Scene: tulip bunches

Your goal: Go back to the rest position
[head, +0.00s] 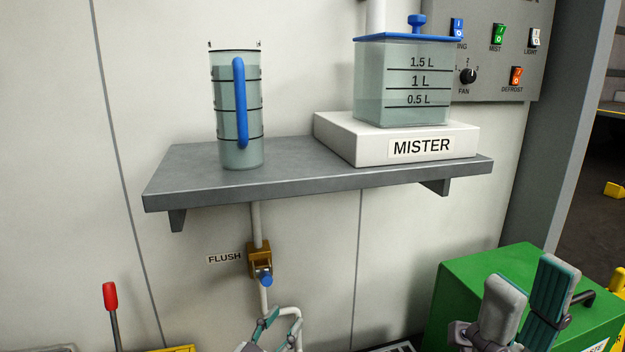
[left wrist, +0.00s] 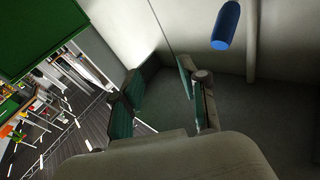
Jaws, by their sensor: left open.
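My left gripper (head: 277,328) shows low in the head view, in front of the pipe below the shelf and under the flush valve (head: 260,262). In the left wrist view its fingers (left wrist: 163,98) stand apart with nothing between them. A blue part (left wrist: 227,25), which looks like the valve's handle, is at the upper right there, clear of the fingers. My right gripper (head: 532,275) is at the lower right of the head view, in front of the green box. Its two fingers are spread and hold nothing.
A grey shelf (head: 290,185) carries a jug (head: 222,148) with a blue handle and a white mister (head: 335,133) with a lidded tank. The green box (head: 470,270) stands at lower right. A red-topped lever (head: 110,297) is at lower left. A switch panel (head: 490,88) hangs upper right.

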